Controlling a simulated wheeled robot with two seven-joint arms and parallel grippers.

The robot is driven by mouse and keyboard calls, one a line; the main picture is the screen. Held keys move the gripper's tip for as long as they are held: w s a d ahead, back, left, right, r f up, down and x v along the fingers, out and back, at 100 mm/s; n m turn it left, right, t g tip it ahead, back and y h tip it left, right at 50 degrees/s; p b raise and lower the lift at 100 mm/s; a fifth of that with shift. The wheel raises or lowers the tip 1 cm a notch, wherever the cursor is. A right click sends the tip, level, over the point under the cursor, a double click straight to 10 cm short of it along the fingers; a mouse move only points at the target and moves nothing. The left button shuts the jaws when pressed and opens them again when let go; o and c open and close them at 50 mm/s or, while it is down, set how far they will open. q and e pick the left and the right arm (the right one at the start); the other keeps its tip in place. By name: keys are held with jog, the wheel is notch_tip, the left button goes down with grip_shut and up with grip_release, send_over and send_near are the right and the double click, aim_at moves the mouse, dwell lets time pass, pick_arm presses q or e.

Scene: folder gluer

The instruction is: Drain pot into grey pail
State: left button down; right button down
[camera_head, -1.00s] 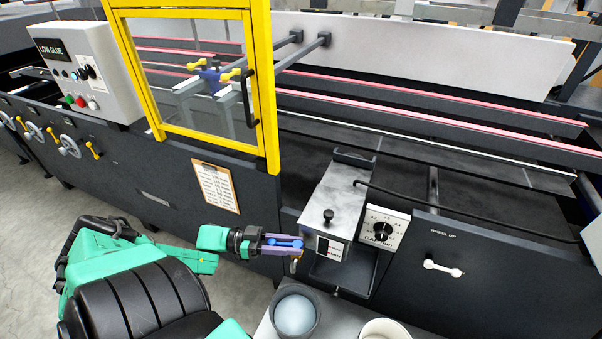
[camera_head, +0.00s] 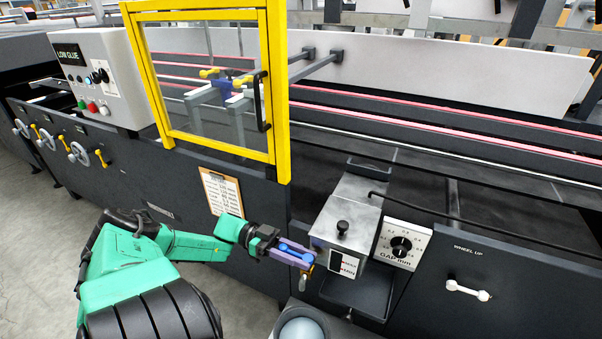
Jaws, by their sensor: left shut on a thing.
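The glue pot (camera_head: 343,213) is a grey metal box with a black knob on its lid, mounted on the front of the machine. A small brass drain tap (camera_head: 304,281) hangs at its lower left side. My left gripper (camera_head: 308,259) is shut on the tap's handle, which its fingers mostly hide. The grey pail (camera_head: 285,330) stands below and slightly left of the tap, cut off by the bottom edge. Its inside looks pale blue-grey; I cannot tell whether it holds glue. No stream shows from the tap. My right gripper is out of view.
A dial plate marked GAP mm (camera_head: 401,246) is right of the pot, and a black cable (camera_head: 450,215) runs from the pot. A yellow-framed guard (camera_head: 277,100) stands behind my left arm. A clipboard (camera_head: 222,193) and a control box (camera_head: 98,77) are farther left.

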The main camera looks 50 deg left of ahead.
pick_arm(q)
jog(key=c, duration=0.6)
grip_release()
jog(key=b+v, duration=0.6)
jog(key=v, duration=0.8)
jog(key=shift+a+b, duration=0.25)
jog(key=shift+b, duration=0.15)
jog(key=shift+s, duration=0.1)
